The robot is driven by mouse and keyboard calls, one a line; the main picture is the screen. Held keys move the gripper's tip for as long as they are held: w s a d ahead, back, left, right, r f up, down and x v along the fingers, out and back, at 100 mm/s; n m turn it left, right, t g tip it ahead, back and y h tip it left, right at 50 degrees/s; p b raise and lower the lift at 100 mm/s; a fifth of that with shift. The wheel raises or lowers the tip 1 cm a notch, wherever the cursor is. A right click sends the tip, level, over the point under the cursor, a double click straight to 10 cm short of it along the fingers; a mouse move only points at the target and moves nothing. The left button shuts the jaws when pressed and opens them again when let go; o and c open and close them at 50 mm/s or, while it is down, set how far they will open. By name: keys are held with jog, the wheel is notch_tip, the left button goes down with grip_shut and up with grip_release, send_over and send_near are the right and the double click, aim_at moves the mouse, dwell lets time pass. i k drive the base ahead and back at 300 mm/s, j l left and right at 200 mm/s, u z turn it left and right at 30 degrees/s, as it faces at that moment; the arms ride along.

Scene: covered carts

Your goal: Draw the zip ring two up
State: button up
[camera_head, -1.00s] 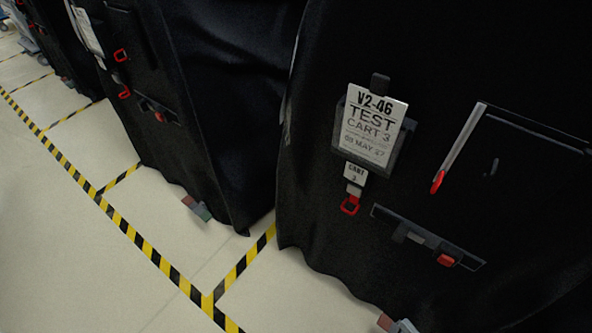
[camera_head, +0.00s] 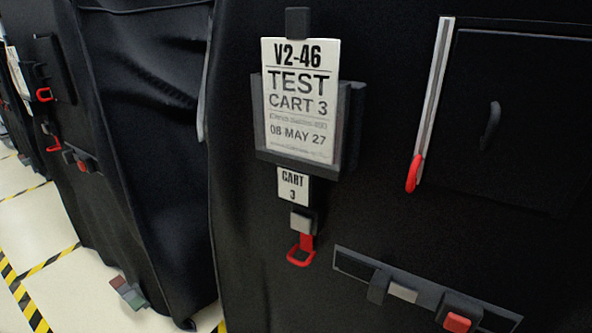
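The near cart's black cover (camera_head: 380,215) fills the right of the view. A pale zip strip (camera_head: 433,95) runs up the cover at the left edge of a dark rectangular panel (camera_head: 525,120). A red zip ring (camera_head: 414,174) hangs at the strip's lower end. A second red ring (camera_head: 301,250) hangs from a grey clip under a small "CART 3" tag (camera_head: 293,187), lower and to the left. My gripper is not in view.
A "V2-46 TEST CART 3" card (camera_head: 301,100) sits in a holder on the cover. A dark bar (camera_head: 355,265) with a red button (camera_head: 457,322) is below. Another covered cart (camera_head: 150,130) stands left, above pale floor with yellow-black tape (camera_head: 25,300).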

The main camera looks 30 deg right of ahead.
aim_at(39, 97)
jog(key=j, duration=0.3)
jog(key=i+j, duration=0.55)
jog(key=j, duration=0.2)
jog(key=i+j, duration=1.25)
jog(key=i, duration=0.2)
jog(key=i+j, duration=0.1)
jog(key=i, duration=0.25)
